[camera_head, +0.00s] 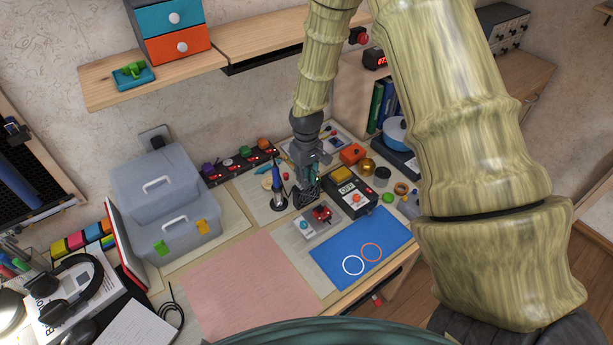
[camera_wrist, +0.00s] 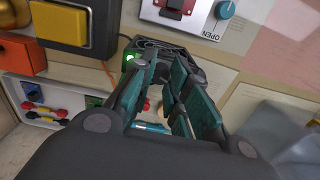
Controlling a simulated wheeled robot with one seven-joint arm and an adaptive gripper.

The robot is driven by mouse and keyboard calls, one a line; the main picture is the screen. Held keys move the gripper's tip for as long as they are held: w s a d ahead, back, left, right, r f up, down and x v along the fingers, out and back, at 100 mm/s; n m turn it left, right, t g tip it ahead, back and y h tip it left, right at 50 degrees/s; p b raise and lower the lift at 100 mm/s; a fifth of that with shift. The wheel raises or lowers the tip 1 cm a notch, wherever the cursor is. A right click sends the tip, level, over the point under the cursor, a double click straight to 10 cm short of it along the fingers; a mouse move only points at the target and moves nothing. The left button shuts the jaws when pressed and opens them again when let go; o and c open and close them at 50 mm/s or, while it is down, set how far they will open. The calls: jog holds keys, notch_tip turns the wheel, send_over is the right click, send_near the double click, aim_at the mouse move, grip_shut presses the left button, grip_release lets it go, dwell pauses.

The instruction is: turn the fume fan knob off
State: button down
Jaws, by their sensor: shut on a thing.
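My gripper (camera_head: 307,184) reaches down to the bench just right of the soldering iron (camera_head: 280,186). In the wrist view my gripper's fingers (camera_wrist: 158,72) are closed in around a small thing at their tips. The fume fan (camera_wrist: 158,43) appears to be the dark unit at the fingertips. A green light (camera_wrist: 130,57) glows beside it, and a green spot (camera_head: 318,180) also shows next to my gripper in the head view. The knob itself is hidden between the fingers, so its turn position cannot be read.
A dark box with an OFF display (camera_head: 347,188) and yellow top stands close on the right. A small panel with a red part (camera_head: 322,212) lies in front. The pink mat (camera_head: 245,285) is clear.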

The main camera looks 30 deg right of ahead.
jog(key=n, duration=0.4)
jog(key=shift+w+r+n, duration=0.1)
jog(key=shift+w+n, duration=0.05)
jog(key=shift+n, duration=0.15)
jog(key=shift+n+p, duration=0.5)
jog(key=shift+n, duration=1.8)
jog(key=c, duration=1.3)
grip_release()
jog(key=shift+c, duration=0.2)
notch_tip(320, 180, up, 12)
